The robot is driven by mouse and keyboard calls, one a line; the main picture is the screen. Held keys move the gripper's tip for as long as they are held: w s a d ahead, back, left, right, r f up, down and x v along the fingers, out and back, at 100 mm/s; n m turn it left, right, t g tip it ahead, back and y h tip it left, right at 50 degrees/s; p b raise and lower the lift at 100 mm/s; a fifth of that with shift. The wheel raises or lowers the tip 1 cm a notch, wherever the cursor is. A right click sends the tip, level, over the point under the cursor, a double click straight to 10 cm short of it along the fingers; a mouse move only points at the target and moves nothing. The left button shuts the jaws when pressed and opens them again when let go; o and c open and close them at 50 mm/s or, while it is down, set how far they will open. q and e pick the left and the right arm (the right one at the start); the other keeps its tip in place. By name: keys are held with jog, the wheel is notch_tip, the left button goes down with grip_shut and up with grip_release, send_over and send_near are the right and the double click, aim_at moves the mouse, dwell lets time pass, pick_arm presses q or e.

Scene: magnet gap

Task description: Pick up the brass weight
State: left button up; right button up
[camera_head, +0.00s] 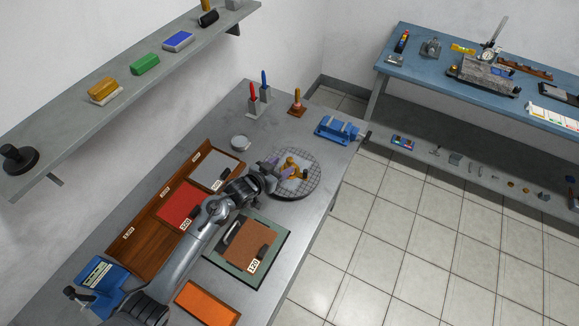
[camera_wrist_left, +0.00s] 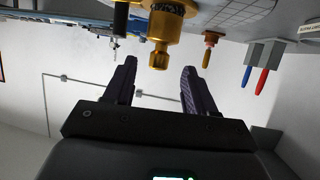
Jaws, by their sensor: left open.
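The brass weight (camera_head: 291,167), gold with a narrower knob on top, stands upright on a round gridded plate (camera_head: 309,184). My left gripper (camera_head: 273,165) is just left of the weight, open, with nothing held. The left wrist view is upside down; there the brass weight (camera_wrist_left: 172,24) comes down from the top edge. Its knob lies in line with the gap between the two dark fingertips of my left gripper (camera_wrist_left: 158,65). I cannot tell whether the knob is between the fingers or just beyond them. My right gripper is not in view.
A blue vise (camera_head: 338,129), a wooden-handled tool (camera_head: 297,101) and red and blue handled tools (camera_head: 253,99) stand beyond the plate. A small round dish (camera_head: 240,143) and a wooden tray (camera_head: 150,235) are to the left. A green-framed board (camera_head: 273,254) lies nearer.

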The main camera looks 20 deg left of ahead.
aim_at(287, 163)
pick_arm(q)
jog(key=shift+x, duration=2.75)
jog(key=shift+s+f, duration=0.1)
jog(key=shift+f, duration=0.05)
grip_shut()
